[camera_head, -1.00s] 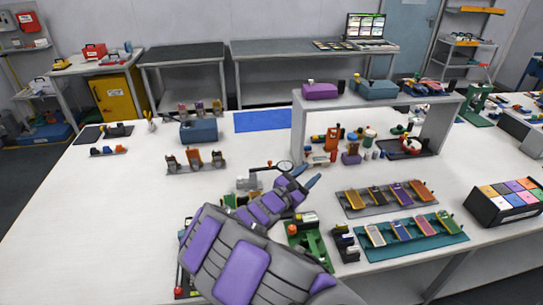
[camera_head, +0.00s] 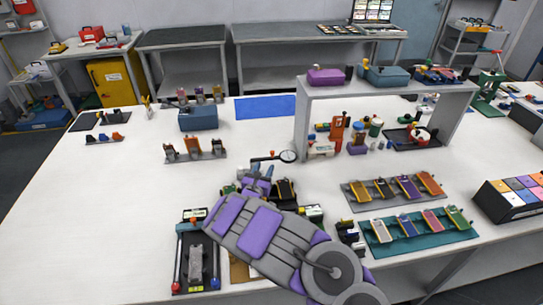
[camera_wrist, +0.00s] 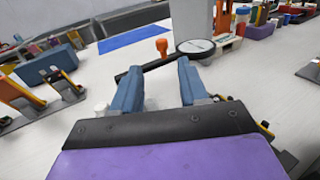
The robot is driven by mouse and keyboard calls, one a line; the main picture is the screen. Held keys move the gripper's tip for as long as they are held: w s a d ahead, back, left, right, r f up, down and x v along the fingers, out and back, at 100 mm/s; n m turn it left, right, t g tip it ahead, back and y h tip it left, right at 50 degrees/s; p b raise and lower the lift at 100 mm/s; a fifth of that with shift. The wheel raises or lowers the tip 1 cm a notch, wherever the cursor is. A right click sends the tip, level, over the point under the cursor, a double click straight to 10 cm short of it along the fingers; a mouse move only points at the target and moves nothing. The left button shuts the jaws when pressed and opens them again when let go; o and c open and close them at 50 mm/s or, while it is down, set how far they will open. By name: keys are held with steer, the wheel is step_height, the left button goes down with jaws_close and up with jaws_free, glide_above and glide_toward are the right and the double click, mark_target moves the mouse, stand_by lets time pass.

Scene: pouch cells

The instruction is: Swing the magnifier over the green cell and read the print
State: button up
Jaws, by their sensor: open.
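The magnifier has a round pale lens (camera_head: 288,156) in a dark rim, on a black arm with an orange knob (camera_head: 272,153). In the wrist view its lens (camera_wrist: 196,46) and upright orange knob (camera_wrist: 161,46) show just beyond my fingers. My gripper (camera_head: 261,171) is open, with its blue fingertips (camera_wrist: 158,68) pointing at the black arm below the knob. Nothing shows between the fingers; contact with the arm cannot be told. The magnifier's base is largely hidden by my gripper. A greenish cell (camera_head: 458,217) lies at the right end of the teal tray (camera_head: 383,255).
A black tray (camera_head: 180,255) with a silver piece is left of my forearm. A grey tray (camera_head: 360,206) of cells and a color-blocked box (camera_head: 512,203) are at right. A grey shelf (camera_head: 400,96) stands behind.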

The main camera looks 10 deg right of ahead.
mark_target(271, 155)
steer(key=b+x, duration=0.2)
steer(key=x, duration=0.7)
steer(key=shift+d, duration=0.1)
steer(key=shift+w+d, duration=0.3)
steer(key=shift+w, duration=0.15)
steer(key=shift+c, duration=0.2)
steer(key=shift+r, duration=0.1)
jaws_close()
